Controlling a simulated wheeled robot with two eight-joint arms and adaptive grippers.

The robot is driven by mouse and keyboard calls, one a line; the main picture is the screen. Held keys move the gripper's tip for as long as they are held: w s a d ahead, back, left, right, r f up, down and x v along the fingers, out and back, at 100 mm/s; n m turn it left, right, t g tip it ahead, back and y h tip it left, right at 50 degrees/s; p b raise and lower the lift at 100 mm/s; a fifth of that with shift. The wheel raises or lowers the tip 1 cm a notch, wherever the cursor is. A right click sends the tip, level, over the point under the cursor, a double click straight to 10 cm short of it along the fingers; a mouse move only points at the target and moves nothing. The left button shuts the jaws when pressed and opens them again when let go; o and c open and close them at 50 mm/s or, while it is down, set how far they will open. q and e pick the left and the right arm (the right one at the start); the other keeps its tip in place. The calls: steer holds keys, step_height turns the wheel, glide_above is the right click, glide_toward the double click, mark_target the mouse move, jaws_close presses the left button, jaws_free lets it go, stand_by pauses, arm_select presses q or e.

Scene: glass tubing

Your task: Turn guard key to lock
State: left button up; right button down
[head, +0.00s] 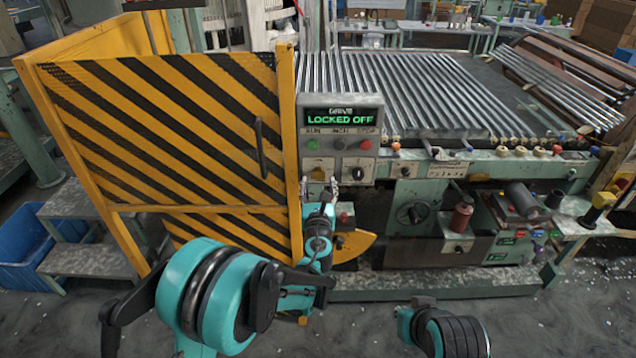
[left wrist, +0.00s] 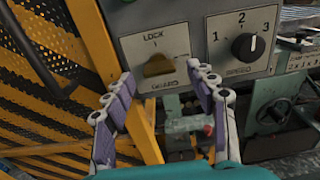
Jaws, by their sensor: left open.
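The guard key (left wrist: 159,66) is a brass-coloured piece on the grey control panel (head: 365,110), below the word LOCK and above the word GUARD. It lies roughly crosswise in the left wrist view and shows small in the head view (head: 318,173). My left gripper (head: 319,185) is open just below and in front of the key. In the left wrist view its two fingers (left wrist: 159,76) spread to either side of the key, with no visible contact. My right gripper is not in view.
The panel display (head: 340,118) reads LOCKED OFF in green. A black speed knob (left wrist: 244,46) sits right of the key. Green, dark and red buttons line the panel above. A striped yellow-black guard door (head: 170,120) with a handle stands close on the left.

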arm_select(q)
steer(key=shift+w, duration=0.8)
steer(key=c, duration=1.2)
steer(key=shift+o, duration=0.2)
